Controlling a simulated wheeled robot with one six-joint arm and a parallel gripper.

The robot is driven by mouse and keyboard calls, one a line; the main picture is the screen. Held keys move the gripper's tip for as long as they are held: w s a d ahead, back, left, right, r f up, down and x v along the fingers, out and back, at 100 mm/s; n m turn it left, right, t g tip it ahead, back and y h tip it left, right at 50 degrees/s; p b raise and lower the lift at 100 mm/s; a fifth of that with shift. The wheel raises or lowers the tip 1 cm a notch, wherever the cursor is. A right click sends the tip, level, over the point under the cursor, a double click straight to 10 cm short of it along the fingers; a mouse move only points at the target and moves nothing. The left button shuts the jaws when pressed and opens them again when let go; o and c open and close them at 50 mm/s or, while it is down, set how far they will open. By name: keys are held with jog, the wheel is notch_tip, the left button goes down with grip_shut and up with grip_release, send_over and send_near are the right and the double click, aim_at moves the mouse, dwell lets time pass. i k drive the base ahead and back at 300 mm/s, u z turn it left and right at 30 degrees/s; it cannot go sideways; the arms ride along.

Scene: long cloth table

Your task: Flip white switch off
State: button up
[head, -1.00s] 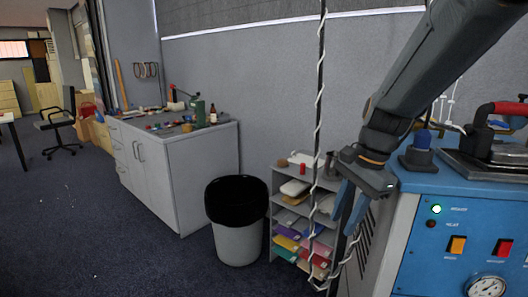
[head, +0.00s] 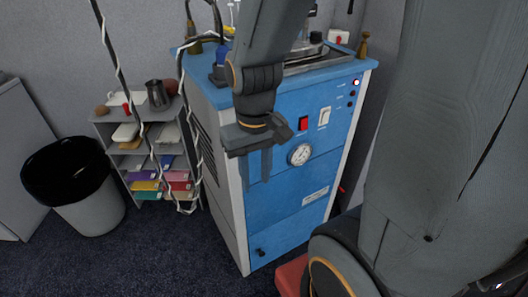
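The white switch (head: 324,117) is on the upper front panel of the blue machine (head: 285,210), to the right of a red switch (head: 303,123). It is small, and I cannot tell which way its rocker is tipped. My gripper (head: 256,182) hangs in front of the panel's left part, fingers pointing down, left of and lower than the white switch. The gripper and wrist hide the left part of the panel.
A round gauge (head: 300,154) sits below the switches, and small lights (head: 355,83) are at the panel's upper right. A grey shelf (head: 108,134) with papers and a black-topped bin (head: 80,187) stand left of the machine.

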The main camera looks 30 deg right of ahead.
aim_at(326, 114)
jog(key=z, duration=0.5)
jog(key=k, duration=0.4)
jog(key=z, duration=0.95)
jog(key=i, duration=0.25)
jog(key=u, duration=0.65)
jog(key=k, duration=0.45)
jog(key=z, duration=0.1)
